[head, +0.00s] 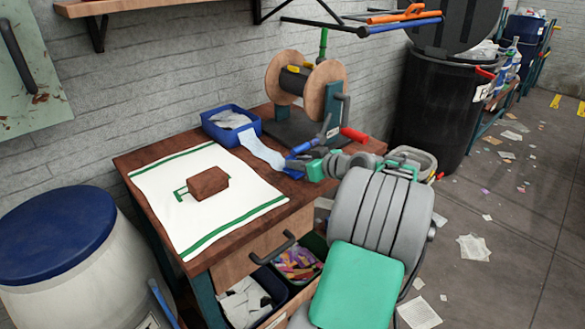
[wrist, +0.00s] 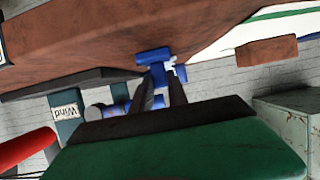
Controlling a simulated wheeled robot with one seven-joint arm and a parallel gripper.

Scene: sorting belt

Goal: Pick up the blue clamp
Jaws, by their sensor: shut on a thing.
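The blue clamp (head: 303,148) is at the right part of the brown wooden worktop (head: 160,154), beside the winder's dark base. My gripper (head: 313,162) is at the clamp and partly covers it in the head view. In the wrist view, the two dark fingers of my gripper (wrist: 164,78) are shut on the blue clamp (wrist: 153,57); its blue end shows past the fingertips, and more blue shows beside and behind them. I cannot tell whether the clamp touches the worktop.
A winder with a wooden spool (head: 285,74) and red handle (head: 354,135) stands close behind my gripper. A blue bin (head: 213,133) holds rags. A brown block (head: 208,183) lies on a white, green-striped cloth (head: 165,215). A black barrel (head: 430,110) stands behind, right.

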